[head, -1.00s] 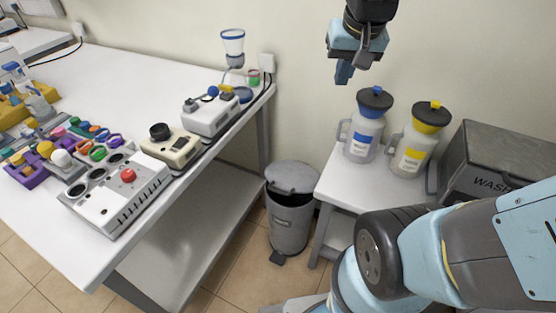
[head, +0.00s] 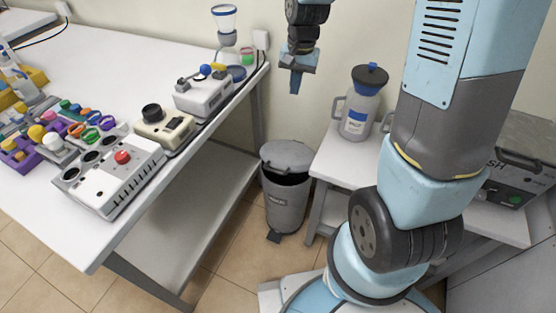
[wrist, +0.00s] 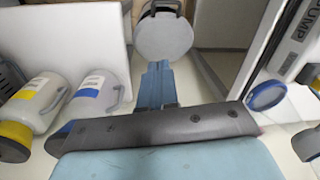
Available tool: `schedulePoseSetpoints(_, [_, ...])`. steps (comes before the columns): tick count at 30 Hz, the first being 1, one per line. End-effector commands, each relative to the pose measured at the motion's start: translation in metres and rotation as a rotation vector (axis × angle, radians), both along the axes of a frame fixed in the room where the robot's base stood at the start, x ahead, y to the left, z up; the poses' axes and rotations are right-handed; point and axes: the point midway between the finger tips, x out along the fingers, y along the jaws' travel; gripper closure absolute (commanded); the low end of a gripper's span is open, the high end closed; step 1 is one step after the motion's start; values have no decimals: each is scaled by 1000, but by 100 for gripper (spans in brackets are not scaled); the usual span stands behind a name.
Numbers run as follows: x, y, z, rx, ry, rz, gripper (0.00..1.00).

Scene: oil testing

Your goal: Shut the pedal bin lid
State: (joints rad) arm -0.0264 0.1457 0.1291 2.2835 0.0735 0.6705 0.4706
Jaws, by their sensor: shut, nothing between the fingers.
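The grey pedal bin (head: 284,206) stands on the tiled floor between the long bench and the small side table. Its round grey lid (head: 286,155) is raised at a slant, and the dark opening shows below it. In the wrist view the lid (wrist: 163,37) shows as a grey disc beyond my fingertips. My gripper (head: 295,87) points down in the air above the bin, apart from the lid. In the wrist view my gripper (wrist: 157,68) has its blue fingers together, with nothing between them.
The side table (head: 330,160) at right carries a blue-labelled jug (head: 356,110) close to my gripper. The long white bench (head: 120,70) at left holds instruments, including a white device (head: 203,95) near its edge. The wall is close behind the bin.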

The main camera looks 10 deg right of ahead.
Motion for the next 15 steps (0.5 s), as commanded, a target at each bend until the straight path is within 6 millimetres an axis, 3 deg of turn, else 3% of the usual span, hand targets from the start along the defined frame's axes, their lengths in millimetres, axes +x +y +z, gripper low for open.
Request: schedulePoseSetpoints(15, [27, 30, -125, 31, 180, -142, 100])
